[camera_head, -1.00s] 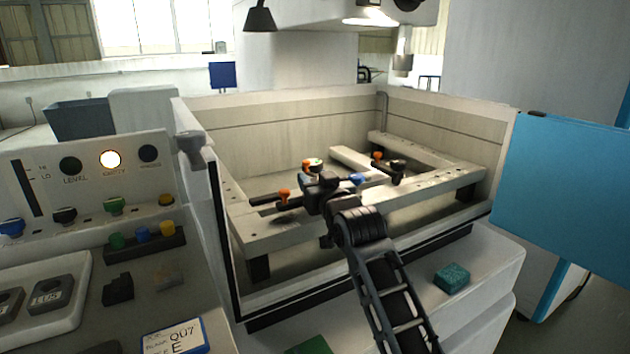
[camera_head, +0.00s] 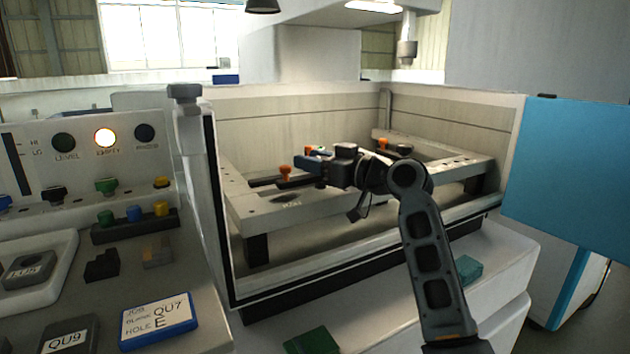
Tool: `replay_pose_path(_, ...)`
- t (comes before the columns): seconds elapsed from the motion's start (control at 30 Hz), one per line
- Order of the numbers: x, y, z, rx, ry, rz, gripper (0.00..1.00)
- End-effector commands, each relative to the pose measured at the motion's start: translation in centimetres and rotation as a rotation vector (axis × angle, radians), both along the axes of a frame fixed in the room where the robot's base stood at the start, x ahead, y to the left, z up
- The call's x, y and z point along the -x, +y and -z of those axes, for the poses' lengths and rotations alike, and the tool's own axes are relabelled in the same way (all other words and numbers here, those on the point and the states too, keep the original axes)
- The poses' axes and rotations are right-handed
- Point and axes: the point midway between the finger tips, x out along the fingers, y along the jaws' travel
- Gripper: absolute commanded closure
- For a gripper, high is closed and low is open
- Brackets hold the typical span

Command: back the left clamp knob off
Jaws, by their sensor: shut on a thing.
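The left clamp knob (camera_head: 285,172) is orange and stands upright on a dark clamp bar at the left of the pale work frame (camera_head: 262,206), inside the open tank. My gripper (camera_head: 296,166) reaches in from the right, roughly level, with its fingertips at the knob. It is shut on the knob, whose right side is partly hidden by the fingers. Another orange piece (camera_head: 308,149) shows just behind my gripper. A second orange knob (camera_head: 383,142) stands on the right clamp, farther back.
The tank's front wall and left post (camera_head: 190,130) stand close to my arm. A blue panel (camera_head: 570,170) is at the right. A control panel (camera_head: 85,160) with a lit lamp and a blue-edged job card (camera_head: 158,318) are at the left. A green block (camera_head: 312,340) lies in front.

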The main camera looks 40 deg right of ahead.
Motion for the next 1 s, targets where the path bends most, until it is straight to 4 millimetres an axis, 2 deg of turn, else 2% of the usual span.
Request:
replay_pose_path(0.03, -0.02, -0.09, 0.59, 0.001, -0.001, -0.029, 0.86)
replay_pose_path(0.43, 0.04, 0.35, 0.26, -0.001, 0.003, -0.206, 0.86)
replay_pose_path(0.97, 0.06, 0.43, 0.06, -0.002, 0.004, -0.232, 0.86)
replay_pose_path(1.0, 0.06, 0.43, 0.06, -0.002, 0.004, -0.232, 0.55)
